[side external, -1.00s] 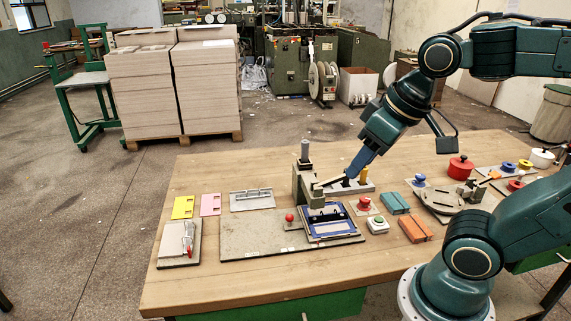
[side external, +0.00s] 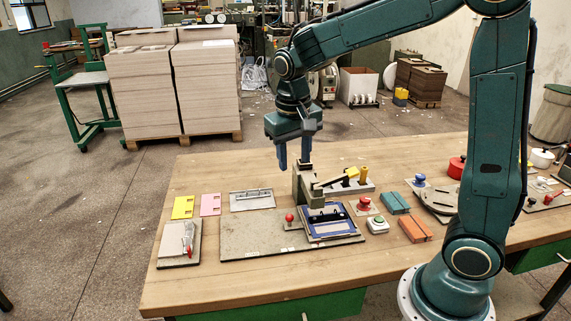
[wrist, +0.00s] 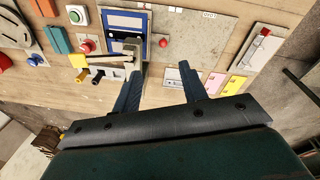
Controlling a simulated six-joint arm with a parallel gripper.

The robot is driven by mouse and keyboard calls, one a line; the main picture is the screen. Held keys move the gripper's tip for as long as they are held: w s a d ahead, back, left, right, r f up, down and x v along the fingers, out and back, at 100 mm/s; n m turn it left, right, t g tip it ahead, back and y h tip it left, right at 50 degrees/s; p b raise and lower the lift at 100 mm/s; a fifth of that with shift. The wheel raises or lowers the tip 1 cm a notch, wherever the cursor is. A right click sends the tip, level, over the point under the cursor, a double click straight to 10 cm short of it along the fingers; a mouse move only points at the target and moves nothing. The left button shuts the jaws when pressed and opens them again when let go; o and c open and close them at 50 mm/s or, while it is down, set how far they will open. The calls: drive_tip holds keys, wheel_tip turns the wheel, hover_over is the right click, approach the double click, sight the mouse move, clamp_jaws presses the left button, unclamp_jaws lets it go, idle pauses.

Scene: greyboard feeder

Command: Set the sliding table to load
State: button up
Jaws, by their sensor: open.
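The sliding table (side external: 346,230) is a blue-framed plate at the right end of a grey base plate (side external: 245,238). It also shows in the wrist view (wrist: 145,30). A red ball knob (side external: 289,217) sits at its left side and shows in the wrist view (wrist: 163,43). The grey-green press (side external: 305,185) stands at the table's back edge, its head over that edge. My gripper (side external: 294,164) is open and empty, fingers pointing down, above and behind the press. In the wrist view its two fingers (wrist: 160,66) are well apart with nothing between them.
A lever with a yellow end (side external: 352,172) reaches right from the press. Red (side external: 364,203) and green (side external: 377,224) buttons sit to the right, with teal (side external: 396,203) and orange (side external: 415,229) blocks. Yellow (side external: 183,207) and pink (side external: 210,204) cards lie left. The wooden front strip is clear.

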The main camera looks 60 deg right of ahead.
drive_tip(key=m+g, duration=0.2)
hover_over(289, 215)
drive_tip(key=w+a, duration=0.2)
drive_tip(key=a, duration=0.1)
wheel_tip(289, 215, down, 7)
drive_tip(key=shift+s+d+r, duration=0.15)
drive_tip(key=shift+s+d, duration=0.05)
drive_tip(key=shift+d, duration=0.05)
drive_tip(key=f, duration=0.4)
drive_tip(key=s+d+f, duration=0.1)
drive_tip(key=f, duration=0.4)
drive_tip(key=d+f, duration=0.1)
drive_tip(key=f, duration=0.3)
drive_tip(key=shift+s+d+f, duration=0.1)
drive_tip(key=shift+s+f, duration=0.15)
clamp_jaws()
